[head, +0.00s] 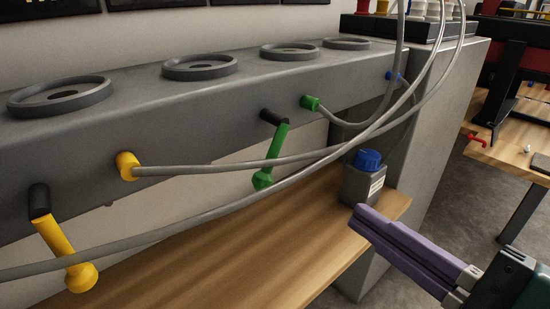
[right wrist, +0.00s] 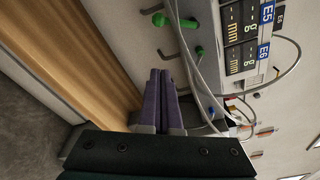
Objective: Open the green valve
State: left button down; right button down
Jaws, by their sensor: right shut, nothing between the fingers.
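The green valve handle (head: 271,157) hangs from a black pivot on the front of the grey bench, angled down and slightly left, with a rounded end. A green hose fitting (head: 310,103) sits to its right. In the right wrist view the green handle (right wrist: 175,22) is beyond the fingertips, near the top. My right gripper (head: 361,216), with purple fingers, is shut and empty, to the right of and lower in the picture than the handle, apart from it. Its fingers also show in the right wrist view (right wrist: 160,74). My left gripper is out of view.
A yellow handle (head: 65,252) and yellow fitting (head: 128,166) are at left. Grey hoses (head: 235,167) cross in front of the bench, one over the green handle. A blue-capped bottle (head: 364,180) stands on the wooden shelf (head: 225,245). A blue fitting (head: 392,77) is farther right.

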aim_at(272, 155)
jog(key=r+b+x, duration=0.1)
jog(key=b+x, duration=0.2)
jog(key=x, duration=0.7)
jog(key=s+a, duration=0.1)
jog(key=s+a+r+p, duration=0.1)
jog(key=shift+s+a, duration=0.15)
jog(key=shift+s, duration=0.2)
jog(key=shift+w, duration=0.1)
